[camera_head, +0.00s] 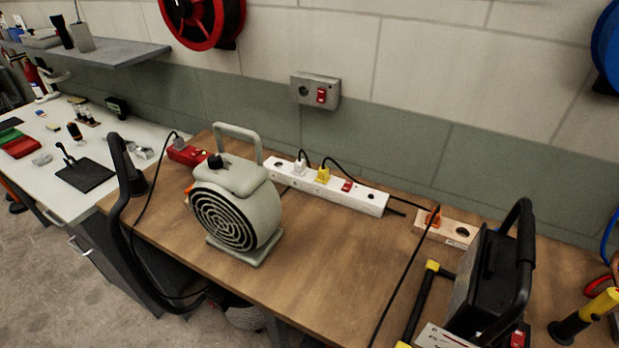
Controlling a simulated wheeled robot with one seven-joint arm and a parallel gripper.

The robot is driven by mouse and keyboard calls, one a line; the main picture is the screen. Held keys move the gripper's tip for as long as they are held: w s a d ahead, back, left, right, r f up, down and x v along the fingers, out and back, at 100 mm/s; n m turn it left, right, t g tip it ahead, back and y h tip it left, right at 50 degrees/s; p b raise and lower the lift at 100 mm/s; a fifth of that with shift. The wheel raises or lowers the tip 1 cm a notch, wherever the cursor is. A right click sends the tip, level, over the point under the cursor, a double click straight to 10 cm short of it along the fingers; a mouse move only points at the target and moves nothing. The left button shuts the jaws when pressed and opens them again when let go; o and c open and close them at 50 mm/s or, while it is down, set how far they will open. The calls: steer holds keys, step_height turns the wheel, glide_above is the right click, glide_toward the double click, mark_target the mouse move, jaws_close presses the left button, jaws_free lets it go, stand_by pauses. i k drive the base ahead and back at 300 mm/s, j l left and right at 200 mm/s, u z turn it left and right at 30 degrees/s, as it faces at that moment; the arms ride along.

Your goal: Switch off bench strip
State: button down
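A long white power strip (368,201) lies on the brown wooden bench (315,260), behind and to the right of a heater. A red rocker switch (347,186) sits on its top near the right half. I cannot tell its position. A white plug (300,167) and a yellow plug (323,174) are in the strip, each with a black cable. The strip's left end is close behind the heater and partly hidden. My gripper is not in view.
A grey-green fan heater (237,207) stands on the bench. A red socket block (187,152) is at left, a beige socket block (460,233) at right. A black device (484,280) with a looped handle stands front right. A wall box (315,90) has another red switch. The bench middle is clear.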

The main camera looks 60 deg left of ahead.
mark_target(347, 187)
steer(key=u, duration=1.5)
